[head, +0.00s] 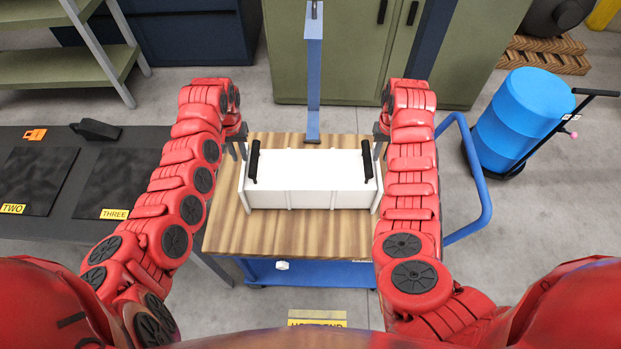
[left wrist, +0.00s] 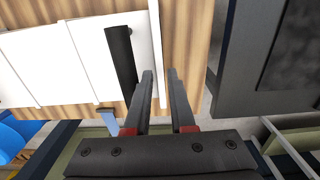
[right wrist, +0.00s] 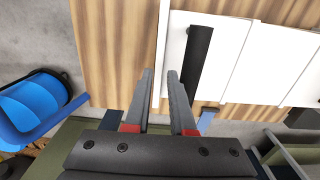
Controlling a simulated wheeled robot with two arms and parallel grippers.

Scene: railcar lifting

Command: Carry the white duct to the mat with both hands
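The white duct (head: 312,195) lies lengthwise across the wooden cart top (head: 290,235). It has a black handle near its left end (head: 254,160) and another near its right end (head: 368,160). My left gripper (head: 238,150) is at the duct's left end; in the left wrist view its fingers (left wrist: 160,74) are apart, with the thin white end flange between them. My right gripper (head: 380,148) is at the right end; its fingers (right wrist: 159,74) are also apart, with the flange between them. Black mats labelled TWO (head: 38,180) and THREE (head: 118,183) lie on the dark table at left.
The dark table (head: 150,140) stands left of the cart, with an orange item (head: 35,134) and a black block (head: 96,129) at its back. A blue post (head: 313,80) rises behind the duct. A blue barrel (head: 522,115) on a hand truck stands at right. Green cabinets (head: 350,50) are behind.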

